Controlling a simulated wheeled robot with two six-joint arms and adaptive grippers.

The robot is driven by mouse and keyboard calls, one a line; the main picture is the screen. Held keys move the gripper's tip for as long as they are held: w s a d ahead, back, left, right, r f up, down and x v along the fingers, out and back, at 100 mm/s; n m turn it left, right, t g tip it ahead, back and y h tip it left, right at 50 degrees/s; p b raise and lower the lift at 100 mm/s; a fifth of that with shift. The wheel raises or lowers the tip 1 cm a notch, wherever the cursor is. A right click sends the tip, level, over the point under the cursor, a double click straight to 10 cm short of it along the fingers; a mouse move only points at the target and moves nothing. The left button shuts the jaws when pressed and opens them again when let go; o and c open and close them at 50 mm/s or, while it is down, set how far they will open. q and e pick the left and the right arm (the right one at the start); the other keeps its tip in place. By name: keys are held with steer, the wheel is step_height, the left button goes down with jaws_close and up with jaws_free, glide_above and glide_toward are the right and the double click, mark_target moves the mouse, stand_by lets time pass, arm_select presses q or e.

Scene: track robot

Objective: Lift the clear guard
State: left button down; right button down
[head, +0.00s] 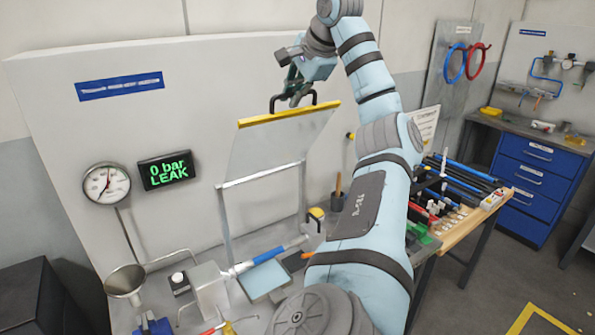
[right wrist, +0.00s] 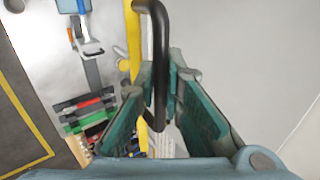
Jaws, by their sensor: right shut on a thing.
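The clear guard (head: 275,145) is a see-through panel with a yellow top edge and a black handle (head: 292,101). It stands raised above a grey metal frame (head: 262,174), tilted a little in the head view. My right gripper (head: 295,95) is at the top edge, shut on the black handle. In the right wrist view the handle (right wrist: 158,60) runs between the two green finger pads (right wrist: 160,95), with the yellow edge (right wrist: 134,45) behind it. My left gripper is in neither view.
A round gauge (head: 106,184) and a display reading "0 bar LEAK" (head: 167,170) are on the back panel. A funnel (head: 125,281) and a blue-ended tube (head: 270,256) are on the bench below. A parts table (head: 470,215) and blue drawers (head: 535,170) stand at right.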

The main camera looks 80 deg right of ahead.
steer(key=shift+d, duration=0.25)
steer(key=w+d+r, duration=0.3)
steer(key=w+d, duration=0.1)
steer(key=shift+w, duration=0.2)
steer(key=c, duration=1)
jaws_free()
steer(key=shift+s+a, duration=0.1)
steer(key=shift+a, duration=0.1)
steer(key=shift+c, duration=0.2)
steer(key=shift+r, duration=0.15)
steer(key=v, duration=0.7)
steer(key=shift+s+a, duration=0.15)
steer(key=shift+a, duration=0.1)
